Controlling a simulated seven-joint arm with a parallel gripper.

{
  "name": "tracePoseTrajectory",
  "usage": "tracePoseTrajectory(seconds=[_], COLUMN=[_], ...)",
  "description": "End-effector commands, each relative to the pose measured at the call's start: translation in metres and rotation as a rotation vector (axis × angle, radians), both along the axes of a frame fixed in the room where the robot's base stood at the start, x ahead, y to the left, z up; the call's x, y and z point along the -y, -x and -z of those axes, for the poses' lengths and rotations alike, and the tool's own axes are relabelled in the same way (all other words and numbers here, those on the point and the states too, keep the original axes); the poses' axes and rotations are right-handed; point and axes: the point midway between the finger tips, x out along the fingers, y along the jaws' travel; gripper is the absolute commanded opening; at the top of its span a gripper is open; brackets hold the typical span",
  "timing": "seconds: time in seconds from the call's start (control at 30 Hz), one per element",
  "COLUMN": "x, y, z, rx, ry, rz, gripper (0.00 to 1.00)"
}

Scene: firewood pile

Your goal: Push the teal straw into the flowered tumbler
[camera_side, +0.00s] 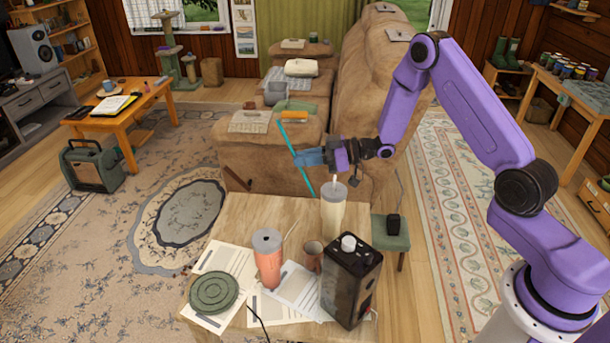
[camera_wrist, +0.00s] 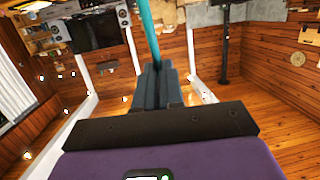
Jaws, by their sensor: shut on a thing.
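The teal straw (camera_side: 286,138) is held tilted in the air, its upper end leaning left and its lower end to the right. My gripper (camera_side: 299,158) is shut on it near the middle. In the wrist view the straw (camera_wrist: 150,35) rises from between the closed fingers (camera_wrist: 158,85). A cream tumbler (camera_side: 333,217) stands upright at the table's back right, with a grey lid and a short pale piece sticking up from it. The straw's lower end appears just left of that lid. A coral tumbler (camera_side: 268,265) with a grey lid stands nearer the front. I cannot make out flowers on either.
The wooden table (camera_side: 250,215) also holds a black appliance (camera_side: 350,285), a small brown cup (camera_side: 313,256), a green round mat (camera_side: 214,292) and several papers. The table's back left is clear. A brown sofa (camera_side: 360,90) stands behind.

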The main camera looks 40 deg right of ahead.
Motion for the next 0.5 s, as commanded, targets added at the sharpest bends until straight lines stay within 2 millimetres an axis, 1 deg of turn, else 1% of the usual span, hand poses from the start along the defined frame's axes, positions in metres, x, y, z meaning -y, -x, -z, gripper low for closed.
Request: tracePoseTrajectory(seconds=[0.03, 0.1, 0.3, 0.5], x=[-0.001, -0.019, -0.06, -0.104], y=[0.0, -0.003, -0.007, -0.002], z=[-0.009, -0.004, -0.004, -0.003], rx=[0.009, 0.023, 0.079, 0.146], ry=[-0.007, -0.034, -0.119, -0.235], rz=[-0.002, -0.035, -0.101, -0.159], gripper=[0.0, 0.0, 0.0, 0.0])
